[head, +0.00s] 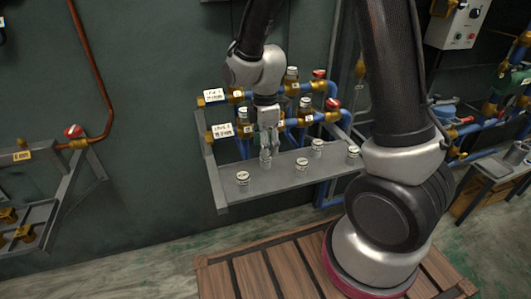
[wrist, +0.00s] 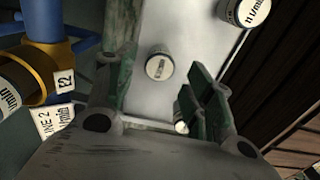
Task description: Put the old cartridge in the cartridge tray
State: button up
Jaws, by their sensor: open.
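The cartridge tray (head: 285,178) is a grey metal shelf in front of the pipes in the head view; its pale surface also shows in the wrist view (wrist: 205,35). A small white-capped cartridge (head: 265,161) stands on it directly below my gripper (head: 266,147). In the wrist view a labelled cartridge (wrist: 159,67) lies in the gap between my two greenish fingers, which are apart. I cannot tell whether either finger touches it. Other similar cartridges stand on the tray, one at the front left (head: 243,182). Their labels are too small to tell which is the old one.
Blue pipes with brass fittings (head: 307,117) and red-knobbed valves (head: 332,104) run just behind the tray. A label reading LINE 2 (wrist: 55,122) is close to my gripper. Another cartridge (wrist: 248,10) is at the upper right. A wooden pallet (head: 240,275) lies below.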

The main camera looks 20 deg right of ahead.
notch_tip(320, 180, up, 8)
jog(key=s+d+r+m+t, duration=0.2)
jog(key=s+d+r+m, duration=0.5)
jog(key=s+m, duration=0.2)
jog(key=s+d+r+m+t, duration=0.2)
jog(key=s+d+r+m, duration=0.5)
jog(key=s+d+m, duration=0.1)
jog(key=shift+s+r+m, duration=0.3)
jog(key=shift+s+m, duration=0.2)
jog(key=shift+s, duration=0.5)
notch_tip(320, 180, up, 7)
